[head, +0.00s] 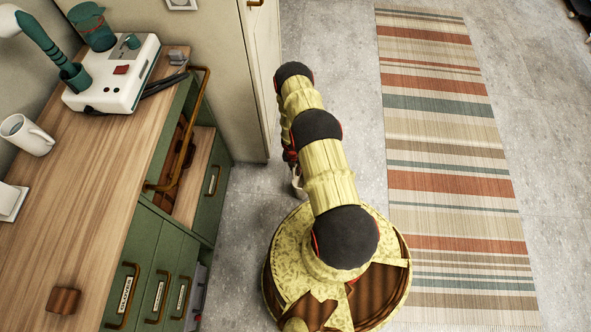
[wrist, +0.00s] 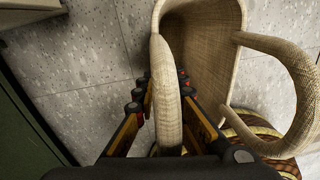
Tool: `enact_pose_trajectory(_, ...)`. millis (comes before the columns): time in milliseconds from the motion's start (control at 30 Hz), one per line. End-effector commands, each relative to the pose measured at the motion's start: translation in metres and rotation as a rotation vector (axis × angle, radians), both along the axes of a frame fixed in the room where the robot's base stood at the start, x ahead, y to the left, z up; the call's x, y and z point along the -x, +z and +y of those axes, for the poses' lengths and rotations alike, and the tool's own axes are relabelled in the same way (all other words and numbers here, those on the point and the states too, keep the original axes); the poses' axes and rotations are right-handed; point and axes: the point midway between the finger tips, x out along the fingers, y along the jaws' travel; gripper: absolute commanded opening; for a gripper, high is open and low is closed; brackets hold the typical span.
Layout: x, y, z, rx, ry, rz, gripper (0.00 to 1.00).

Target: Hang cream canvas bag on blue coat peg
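The cream canvas bag (wrist: 215,50) fills the upper middle of the wrist view, with its open mouth facing the camera. One looped handle (wrist: 168,85) passes between the fingers of my gripper (wrist: 167,92), which press on it from both sides. The other handle (wrist: 290,75) loops out free to the right. In the head view my arm hides most of my gripper and the bag; only a small pale piece of the bag (head: 297,181) shows beside the arm. The blue coat peg is in neither view.
A wooden-topped green cabinet (head: 85,150) stands at left, with an open drawer (head: 197,170). On it are a white device (head: 115,80), a mug (head: 27,135) and a wooden block (head: 63,300). A cream door (head: 262,60) stands ahead. A striped rug (head: 445,150) lies right on open floor.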

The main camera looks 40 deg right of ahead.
Motion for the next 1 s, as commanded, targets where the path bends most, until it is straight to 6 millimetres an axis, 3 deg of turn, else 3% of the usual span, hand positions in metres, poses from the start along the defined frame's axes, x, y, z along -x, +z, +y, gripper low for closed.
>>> enact_pose_trajectory(167,0.0,0.0,0.0,0.0,0.0,0.0,0.23)
enact_pose_trajectory(500,0.0,-0.002,0.0,-0.001,0.0,0.001,0.23)
enact_pose_trajectory(667,-0.002,0.021,0.0,0.0,0.0,-0.001,0.23)
enact_pose_trajectory(1000,-0.005,0.097,0.003,0.001,0.0,-0.001,0.23)
